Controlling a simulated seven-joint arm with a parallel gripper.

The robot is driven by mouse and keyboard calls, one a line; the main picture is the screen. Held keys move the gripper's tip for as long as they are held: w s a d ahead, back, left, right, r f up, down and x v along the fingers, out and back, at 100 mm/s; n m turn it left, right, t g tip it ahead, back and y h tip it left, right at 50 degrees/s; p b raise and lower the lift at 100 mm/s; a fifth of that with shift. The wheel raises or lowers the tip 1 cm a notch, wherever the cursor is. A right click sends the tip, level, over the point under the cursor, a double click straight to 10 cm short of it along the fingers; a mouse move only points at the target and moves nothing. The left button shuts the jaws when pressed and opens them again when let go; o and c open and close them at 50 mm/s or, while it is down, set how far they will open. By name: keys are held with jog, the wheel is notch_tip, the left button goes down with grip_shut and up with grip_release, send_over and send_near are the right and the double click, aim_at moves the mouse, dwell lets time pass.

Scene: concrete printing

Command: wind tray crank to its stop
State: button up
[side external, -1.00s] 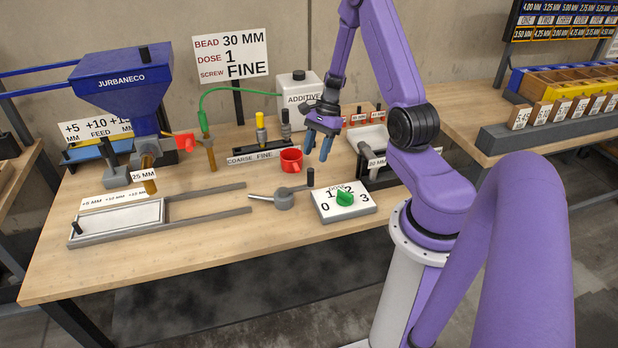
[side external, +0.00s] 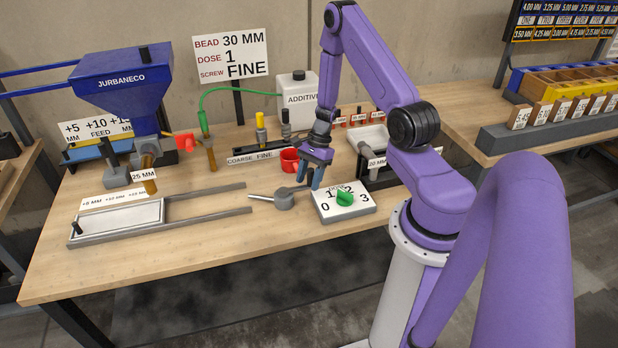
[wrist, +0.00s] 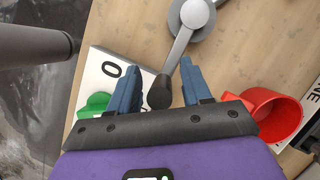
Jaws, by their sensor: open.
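The tray crank has a round grey hub (side external: 284,199) on the bench front. It also shows at the top of the wrist view (wrist: 194,14). Its arm runs from the hub to an upright black knob (wrist: 160,93). My gripper (side external: 309,180) is open, low over the bench, at the knob's end of the crank. In the wrist view the knob stands between the two blue fingers (wrist: 160,80), closer to the left one; contact cannot be told. The pale tray (side external: 125,219) lies at the left end of its grey rails (side external: 205,220).
A dose block (side external: 326,213) with a green knob (side external: 345,197) sits just right of the crank. A red cup (side external: 289,161) stands close behind my gripper. The blue hopper (side external: 122,80) stands at the left. Bench between rails and front edge is clear.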

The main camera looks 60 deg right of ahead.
grip_shut()
jog(key=shift+w+d, duration=0.15)
